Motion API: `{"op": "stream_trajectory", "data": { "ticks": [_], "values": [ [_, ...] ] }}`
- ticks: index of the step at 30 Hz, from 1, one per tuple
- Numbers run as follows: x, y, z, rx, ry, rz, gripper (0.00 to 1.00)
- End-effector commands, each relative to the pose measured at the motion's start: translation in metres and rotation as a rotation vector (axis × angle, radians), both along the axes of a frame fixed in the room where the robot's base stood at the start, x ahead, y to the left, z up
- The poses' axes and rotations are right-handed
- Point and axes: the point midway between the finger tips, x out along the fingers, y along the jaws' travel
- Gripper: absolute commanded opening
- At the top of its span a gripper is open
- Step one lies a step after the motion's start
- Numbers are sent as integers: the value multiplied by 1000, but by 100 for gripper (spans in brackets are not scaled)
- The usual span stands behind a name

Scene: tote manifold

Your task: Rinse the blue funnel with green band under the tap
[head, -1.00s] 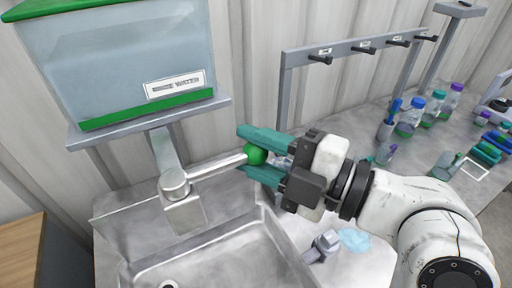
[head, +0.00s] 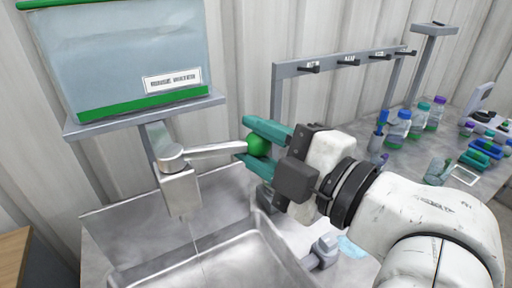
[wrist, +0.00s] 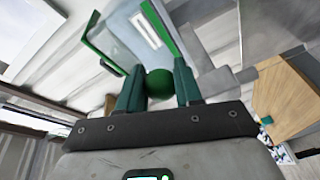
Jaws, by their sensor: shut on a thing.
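The tap (head: 180,185) stands over the sink, its lever pointing right and ending in a green ball knob (head: 258,145). My gripper (head: 252,146) has its two teal fingers shut on that knob, which also shows between the fingers in the wrist view (wrist: 159,84). A thin stream of water (head: 196,240) falls from the spout into the sink. I cannot make out the blue funnel with green band. A pale blue patch (head: 350,247) lies on the counter, partly hidden by my arm; I cannot tell what it is.
A water tank (head: 120,65) sits on a shelf above the tap. The metal sink (head: 225,262) is below. A grey fitting (head: 322,252) stands right of it. A peg rack (head: 345,63), bottles (head: 398,128) and blue and green trays (head: 480,155) line the wall at right.

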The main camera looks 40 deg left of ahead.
Motion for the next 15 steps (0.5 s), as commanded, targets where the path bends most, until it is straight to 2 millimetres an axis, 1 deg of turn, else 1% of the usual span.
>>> {"op": "stream_trajectory", "data": {
  "ticks": [1, 10, 11, 15],
  "values": [
    [0, -1, -4, -5, 4, -6, 0],
    [0, -1, -4, -7, 6, -10, 0],
    [-1, -1, -4, -7, 6, -10, 35],
    [-1, -1, -3, -5, 5, -10, 49]
  ]
}}
